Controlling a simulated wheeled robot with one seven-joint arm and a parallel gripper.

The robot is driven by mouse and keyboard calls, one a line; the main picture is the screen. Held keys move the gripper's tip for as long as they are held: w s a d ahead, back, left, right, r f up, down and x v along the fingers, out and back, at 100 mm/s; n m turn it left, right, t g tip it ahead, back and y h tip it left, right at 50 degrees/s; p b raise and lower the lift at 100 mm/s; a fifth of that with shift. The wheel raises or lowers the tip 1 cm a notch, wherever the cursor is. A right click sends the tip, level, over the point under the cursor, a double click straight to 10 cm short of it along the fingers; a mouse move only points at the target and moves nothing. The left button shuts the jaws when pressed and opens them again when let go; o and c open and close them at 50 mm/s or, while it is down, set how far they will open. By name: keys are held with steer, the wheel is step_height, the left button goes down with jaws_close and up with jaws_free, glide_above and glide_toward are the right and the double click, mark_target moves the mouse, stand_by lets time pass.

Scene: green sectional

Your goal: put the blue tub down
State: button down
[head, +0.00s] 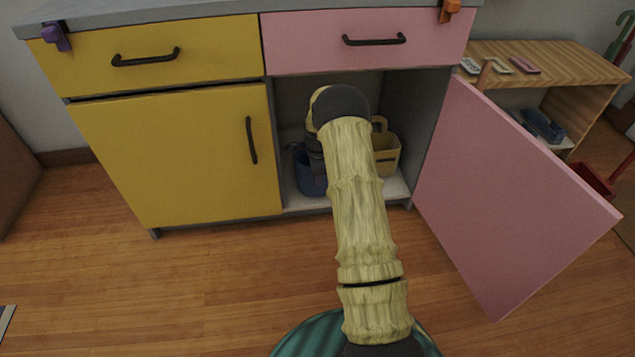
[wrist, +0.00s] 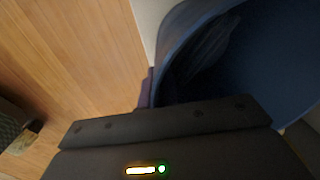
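The blue tub (head: 309,176) is inside the open right-hand cabinet, at its left side, partly hidden behind my arm. It appears low, near the cabinet floor (head: 300,202), but I cannot tell whether it touches it. My gripper (head: 316,160) reaches down at the tub, mostly hidden by my arm in the head view. In the wrist view the tub (wrist: 265,65) fills the upper right, its curved wall running right up to the dark gripper body (wrist: 165,125). The fingertips are not clearly visible, so their grip on the wall cannot be told.
A tan handled basket (head: 386,158) stands to the right in the same cabinet. The pink door (head: 510,195) is swung open to the right. The yellow door (head: 175,160) is shut. A wooden shelf unit (head: 545,65) stands at the right. The wood floor in front is clear.

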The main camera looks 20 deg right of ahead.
steer(key=shift+w+f+b, duration=0.15)
steer(key=shift+f+b, duration=0.15)
steer(key=shift+f, duration=0.05)
steer(key=shift+r, duration=0.15)
steer(key=shift+f, duration=0.25)
steer(key=c, duration=2.1)
jaws_free()
steer(key=shift+f, duration=0.1)
steer(key=o, duration=0.5)
steer(key=shift+c, duration=0.2)
step_height(320, 180, up, 8)
steer(key=p, duration=0.5)
steer(key=shift+p, duration=0.35)
